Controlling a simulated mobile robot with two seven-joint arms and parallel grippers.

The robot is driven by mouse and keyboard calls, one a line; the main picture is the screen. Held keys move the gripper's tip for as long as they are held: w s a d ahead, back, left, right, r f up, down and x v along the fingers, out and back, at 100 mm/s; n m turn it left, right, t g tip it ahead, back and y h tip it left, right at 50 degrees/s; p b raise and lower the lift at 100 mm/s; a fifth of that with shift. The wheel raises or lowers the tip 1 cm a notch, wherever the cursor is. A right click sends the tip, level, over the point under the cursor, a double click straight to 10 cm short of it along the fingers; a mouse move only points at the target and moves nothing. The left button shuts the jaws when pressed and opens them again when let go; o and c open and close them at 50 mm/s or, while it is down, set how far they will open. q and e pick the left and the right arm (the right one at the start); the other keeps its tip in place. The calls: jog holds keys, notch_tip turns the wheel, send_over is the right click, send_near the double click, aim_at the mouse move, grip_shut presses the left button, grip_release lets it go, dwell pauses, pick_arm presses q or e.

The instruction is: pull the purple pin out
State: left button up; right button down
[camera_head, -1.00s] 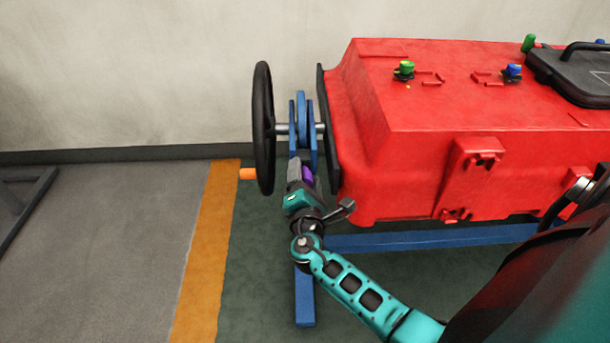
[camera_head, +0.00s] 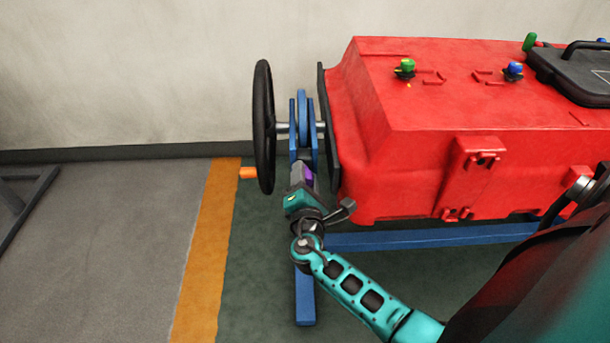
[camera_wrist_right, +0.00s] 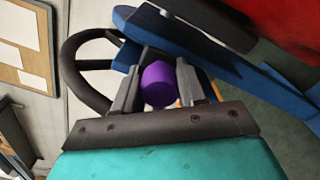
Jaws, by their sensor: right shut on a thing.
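The purple pin (camera_head: 309,174) shows as a small patch between the fingers of my right gripper (camera_head: 302,172) in the head view. In the right wrist view its round purple end (camera_wrist_right: 159,85) sits between the two grey fingers of the same gripper (camera_wrist_right: 160,88), which is shut on it. The pin is just in front of the blue stand (camera_head: 314,140) beside the black handwheel. The rest of the pin is hidden, so I cannot tell how deep it sits in the stand. My left gripper is not in view.
The black handwheel (camera_head: 264,128) with an orange handle (camera_head: 247,173) is left of the stand. The large red tank (camera_head: 410,150) is close on the right. A blue floor beam (camera_head: 430,239) runs below the tank. Floor to the left is open.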

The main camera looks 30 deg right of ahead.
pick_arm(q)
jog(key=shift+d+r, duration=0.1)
pick_arm(e)
jog(key=v, duration=0.4)
jog(key=shift+d, duration=0.1)
jog(key=c, duration=0.6)
grip_release()
jog(key=shift+s, duration=0.1)
jog(key=shift+c, duration=0.2)
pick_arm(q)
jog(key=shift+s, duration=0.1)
